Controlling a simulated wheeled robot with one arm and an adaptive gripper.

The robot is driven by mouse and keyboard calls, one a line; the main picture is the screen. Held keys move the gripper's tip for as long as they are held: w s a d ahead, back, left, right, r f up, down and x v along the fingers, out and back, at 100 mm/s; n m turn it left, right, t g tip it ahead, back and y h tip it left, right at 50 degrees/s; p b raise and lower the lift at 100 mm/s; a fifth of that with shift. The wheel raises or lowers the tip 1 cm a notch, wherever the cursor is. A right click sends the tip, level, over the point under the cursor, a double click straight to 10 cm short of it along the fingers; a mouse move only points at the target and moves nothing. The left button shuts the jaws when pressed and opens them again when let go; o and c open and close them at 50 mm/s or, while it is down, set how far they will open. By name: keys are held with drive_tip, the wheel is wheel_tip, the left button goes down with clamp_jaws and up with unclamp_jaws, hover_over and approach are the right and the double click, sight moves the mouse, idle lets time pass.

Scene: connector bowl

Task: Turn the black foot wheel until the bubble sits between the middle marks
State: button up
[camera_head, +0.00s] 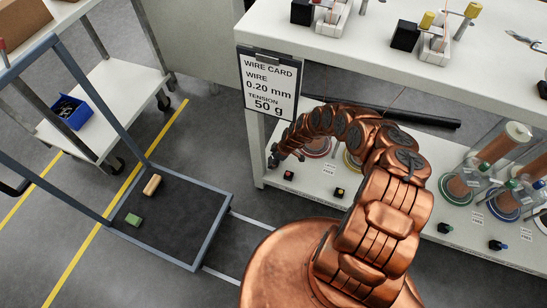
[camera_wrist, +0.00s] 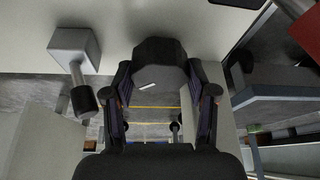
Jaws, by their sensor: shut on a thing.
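The black foot wheel (camera_wrist: 160,58) is in the upper middle of the wrist view, with a short white mark on its face. My gripper (camera_wrist: 160,78) has one finger on each side of it and is shut on it. In the head view my gripper (camera_head: 273,160) is small and dark at the end of my copper arm, by the left front of the workbench's lower shelf. The wheel cannot be made out there. I cannot see the bubble or its middle marks in either view.
A grey block with a black-ended post (camera_wrist: 82,98) hangs left of my gripper in the wrist view. A wire card (camera_head: 269,85) hangs at the bench corner. Spools (camera_head: 497,150) stand on the lower shelf. A flat cart (camera_head: 190,255) stands on the floor at left.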

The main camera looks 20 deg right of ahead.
drive_tip(key=shift+m, duration=0.4)
